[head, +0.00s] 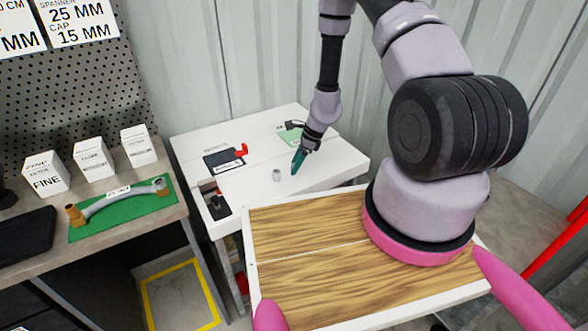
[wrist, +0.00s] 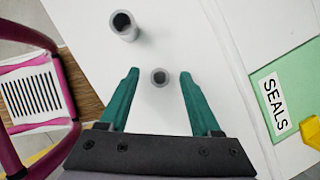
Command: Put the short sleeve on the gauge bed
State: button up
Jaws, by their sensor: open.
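The short sleeve (wrist: 159,84), a small grey ring with a dark bore, stands on the white table between my fingers in the wrist view, apart from both. A taller grey sleeve (wrist: 127,34) stands just beyond it. One grey sleeve (head: 277,175) shows in the head view; the other seems hidden by my gripper. My gripper (head: 299,160), with teal fingers, points down over the table; in the wrist view its fingers (wrist: 159,75) are open and empty. A black plate with a red part (head: 225,160) lies at the table's left and may be the gauge bed.
A green pad marked SEALS (wrist: 268,88) lies at the table's back, with a yellow part beside it. A dark block (head: 218,207) is at the front left corner. A wooden-topped tray (head: 310,275) of mine is in front. Bare table surrounds the sleeves.

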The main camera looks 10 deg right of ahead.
grip_shut()
